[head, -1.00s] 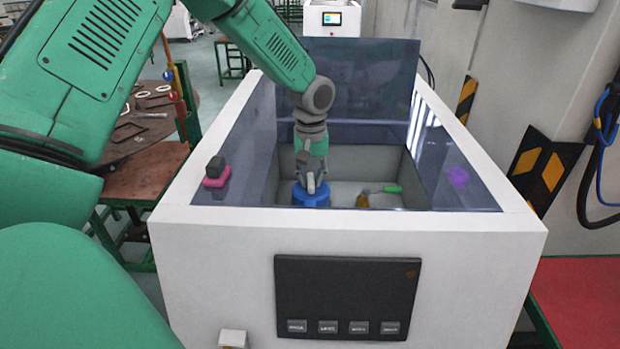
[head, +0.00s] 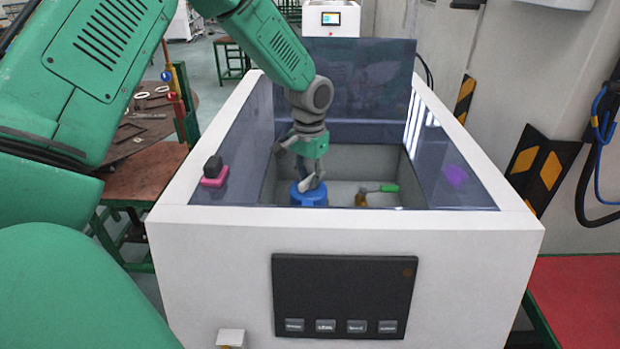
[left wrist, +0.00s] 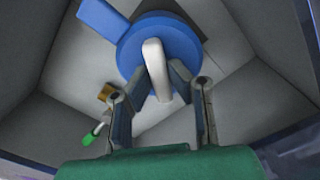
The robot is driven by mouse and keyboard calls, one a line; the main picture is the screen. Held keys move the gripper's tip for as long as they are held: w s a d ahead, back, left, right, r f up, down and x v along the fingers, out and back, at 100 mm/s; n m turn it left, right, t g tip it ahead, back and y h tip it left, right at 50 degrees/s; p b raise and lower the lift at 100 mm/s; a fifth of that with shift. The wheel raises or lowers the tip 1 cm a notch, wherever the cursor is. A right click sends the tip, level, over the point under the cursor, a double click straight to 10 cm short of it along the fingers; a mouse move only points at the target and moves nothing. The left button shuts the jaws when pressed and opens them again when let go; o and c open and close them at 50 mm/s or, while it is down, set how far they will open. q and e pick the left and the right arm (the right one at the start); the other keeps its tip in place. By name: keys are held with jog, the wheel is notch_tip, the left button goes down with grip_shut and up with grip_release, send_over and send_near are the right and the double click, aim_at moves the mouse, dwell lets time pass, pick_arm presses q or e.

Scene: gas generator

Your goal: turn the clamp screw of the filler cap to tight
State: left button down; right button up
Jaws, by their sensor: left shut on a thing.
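The blue filler cap (head: 309,197) sits inside the open white generator housing. In the left wrist view it is a round blue disc (left wrist: 135,48) with a blue tab at its upper left. The clamp screw's pale grey bar (left wrist: 156,66) stands over the cap's middle. My left gripper (head: 311,183) reaches down onto the cap from above. In the left wrist view its fingers (left wrist: 164,88) are shut on the bar, one on each side. In the head view the fingers mostly hide the bar. My right gripper is not in view.
A brass valve (head: 361,199) with a green handle (head: 389,188) lies to the right of the cap inside the housing. The housing's white rim (head: 480,222) surrounds the opening. A dark lid (head: 360,80) stands up behind.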

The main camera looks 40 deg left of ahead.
aim_at(307, 178)
pick_arm(q)
jog(key=m, duration=0.5)
jog(key=shift+m, duration=0.4)
jog(key=m, duration=0.5)
jog(key=shift+r, duration=0.1)
jog(key=shift+m, duration=0.3)
jog(key=c, duration=1.5)
grip_release()
jog(key=shift+c, duration=0.2)
jog(key=shift+s+a, duration=0.2)
notch_tip(307, 178, up, 12)
jog(key=shift+a, duration=0.15)
